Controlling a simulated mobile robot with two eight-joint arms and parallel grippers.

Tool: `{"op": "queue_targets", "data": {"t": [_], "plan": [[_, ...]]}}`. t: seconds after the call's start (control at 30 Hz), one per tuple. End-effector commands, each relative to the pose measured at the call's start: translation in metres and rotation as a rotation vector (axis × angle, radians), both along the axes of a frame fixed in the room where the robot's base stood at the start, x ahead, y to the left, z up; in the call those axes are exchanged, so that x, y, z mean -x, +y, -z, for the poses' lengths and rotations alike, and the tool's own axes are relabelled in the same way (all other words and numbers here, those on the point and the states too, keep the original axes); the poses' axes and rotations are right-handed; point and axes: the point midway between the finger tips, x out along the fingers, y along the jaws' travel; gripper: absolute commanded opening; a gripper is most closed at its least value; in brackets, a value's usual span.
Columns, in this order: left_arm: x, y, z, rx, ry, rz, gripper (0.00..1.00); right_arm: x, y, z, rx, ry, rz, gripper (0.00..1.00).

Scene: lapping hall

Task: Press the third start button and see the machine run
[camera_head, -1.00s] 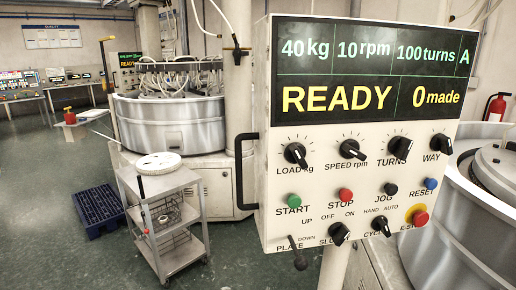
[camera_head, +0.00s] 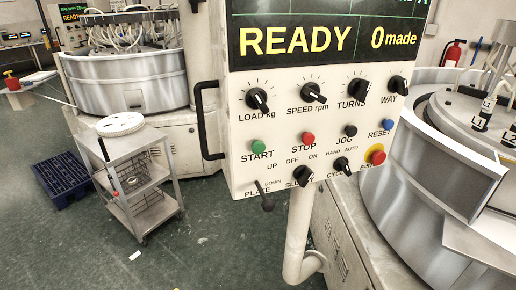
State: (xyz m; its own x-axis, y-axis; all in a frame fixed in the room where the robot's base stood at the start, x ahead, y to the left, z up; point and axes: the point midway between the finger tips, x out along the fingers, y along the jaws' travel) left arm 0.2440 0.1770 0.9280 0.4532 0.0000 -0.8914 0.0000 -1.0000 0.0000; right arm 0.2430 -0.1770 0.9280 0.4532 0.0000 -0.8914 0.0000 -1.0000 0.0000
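A pale control panel (camera_head: 275,120) stands close in front of me on a post. Its dark display (camera_head: 330,38) reads READY and 0 made; the display's top line is mostly cut off. The green START button (camera_head: 257,147) is at the left of the button row, beside the red STOP button (camera_head: 308,137), the black JOG button and the blue RESET button (camera_head: 387,124). The machine (camera_head: 420,150) with a round metal rim is right of and behind the panel. Neither of my grippers is in view.
A grey wheeled cart (camera_head: 150,214) with a white disc (camera_head: 119,124) on top stands left of the panel. A dark blue pallet (camera_head: 62,179) lies beside it. Another round machine (camera_head: 122,84) with its own READY display is behind.

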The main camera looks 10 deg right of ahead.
Motion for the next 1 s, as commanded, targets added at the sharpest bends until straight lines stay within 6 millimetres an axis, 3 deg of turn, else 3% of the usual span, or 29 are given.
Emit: {"op": "queue_targets", "data": {"t": [0.27, 0.57, 1.0], "plan": [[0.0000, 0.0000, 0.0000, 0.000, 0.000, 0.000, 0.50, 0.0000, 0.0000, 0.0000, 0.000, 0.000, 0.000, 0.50], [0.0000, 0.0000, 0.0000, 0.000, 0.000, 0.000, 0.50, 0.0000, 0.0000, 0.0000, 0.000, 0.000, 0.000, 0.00], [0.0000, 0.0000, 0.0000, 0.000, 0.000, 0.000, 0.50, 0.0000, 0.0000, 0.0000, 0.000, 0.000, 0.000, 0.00]]}}
